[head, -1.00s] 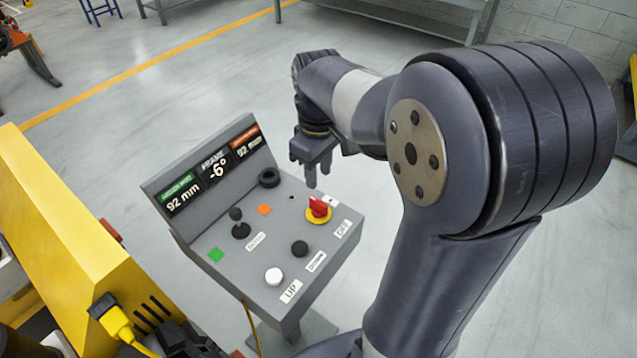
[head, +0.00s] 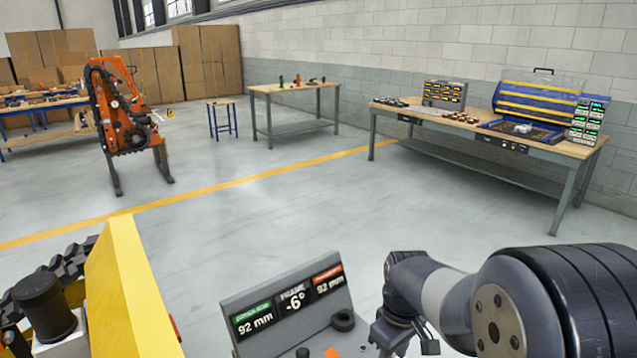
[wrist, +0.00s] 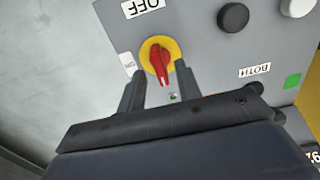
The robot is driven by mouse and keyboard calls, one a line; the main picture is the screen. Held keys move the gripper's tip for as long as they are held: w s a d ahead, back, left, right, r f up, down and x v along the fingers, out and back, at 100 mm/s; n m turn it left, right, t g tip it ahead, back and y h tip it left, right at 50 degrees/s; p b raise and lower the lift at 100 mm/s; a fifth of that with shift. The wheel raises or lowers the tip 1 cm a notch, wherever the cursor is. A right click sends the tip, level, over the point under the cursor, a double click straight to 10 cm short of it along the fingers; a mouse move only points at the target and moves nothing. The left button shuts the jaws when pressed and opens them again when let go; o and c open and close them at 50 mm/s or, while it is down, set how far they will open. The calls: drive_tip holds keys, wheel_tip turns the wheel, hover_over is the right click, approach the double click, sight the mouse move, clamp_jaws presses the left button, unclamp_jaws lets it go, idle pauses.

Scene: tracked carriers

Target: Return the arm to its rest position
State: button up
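My gripper (head: 405,345) shows at the bottom of the head view, beside the grey control console (head: 240,304). In the wrist view my gripper (wrist: 160,72) has its two dark fingers apart, with nothing held between them. The red rotary switch (wrist: 160,62) on its yellow ring appears between the fingertips, near an OFF label. Contact with it cannot be made out. My arm is bent, reaching out over the console. The console display (head: 292,303) reads 92 mm, -6° and 92 mm.
A yellow machine body (head: 130,290) stands close at the left. A black button (wrist: 233,17) and a white button (wrist: 298,6) sit on the panel. An orange tracked machine (head: 125,125) and workbenches (head: 480,135) stand farther off. The floor between is clear.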

wheel_tip(320, 180, down, 3)
drive_tip(key=shift+r, duration=0.1)
drive_tip(key=shift+m, duration=0.3)
